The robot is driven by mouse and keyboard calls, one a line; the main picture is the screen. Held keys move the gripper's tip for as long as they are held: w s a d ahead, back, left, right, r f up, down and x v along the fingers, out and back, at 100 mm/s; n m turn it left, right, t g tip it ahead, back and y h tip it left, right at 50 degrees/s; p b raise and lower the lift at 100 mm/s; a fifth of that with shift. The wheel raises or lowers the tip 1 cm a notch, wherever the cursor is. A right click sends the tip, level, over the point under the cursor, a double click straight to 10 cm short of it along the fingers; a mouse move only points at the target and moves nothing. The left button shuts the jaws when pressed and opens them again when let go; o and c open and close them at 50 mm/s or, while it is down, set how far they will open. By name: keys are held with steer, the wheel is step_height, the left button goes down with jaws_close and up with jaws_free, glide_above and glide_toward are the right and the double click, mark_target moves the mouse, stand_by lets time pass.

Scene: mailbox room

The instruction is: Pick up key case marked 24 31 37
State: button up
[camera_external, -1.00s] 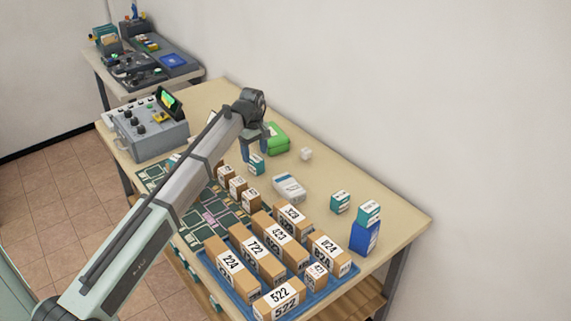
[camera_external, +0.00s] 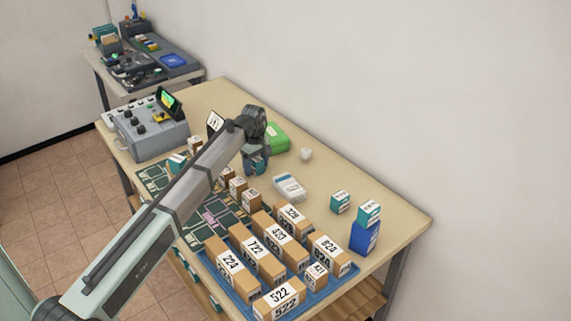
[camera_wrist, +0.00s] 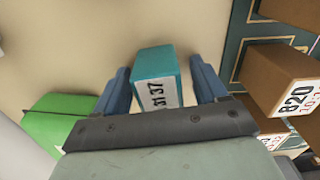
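A teal key case (camera_wrist: 157,82) with a white label stands on the table between the two blue fingers of my gripper (camera_wrist: 160,88) in the wrist view. Its label shows "31 37", and the rest is cut off or hidden. A gap shows between the case and each finger, so my gripper is open around it. In the external view my gripper (camera_external: 256,165) is low over the table, beside the green box, and mostly covers the case. Other teal cases stand at the right (camera_external: 341,201), one on top of a blue box (camera_external: 364,238).
A green box (camera_external: 277,137) stands close to my gripper; it also shows in the wrist view (camera_wrist: 58,125). Brown numbered boxes (camera_wrist: 278,78) stand on the other side. A blue tray (camera_external: 210,262) of numbered boxes is in front. A white device (camera_external: 288,187) lies nearby.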

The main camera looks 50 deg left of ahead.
steer(key=c, duration=1)
steer(key=shift+r, duration=0.1)
steer(key=shift+c, duration=0.2)
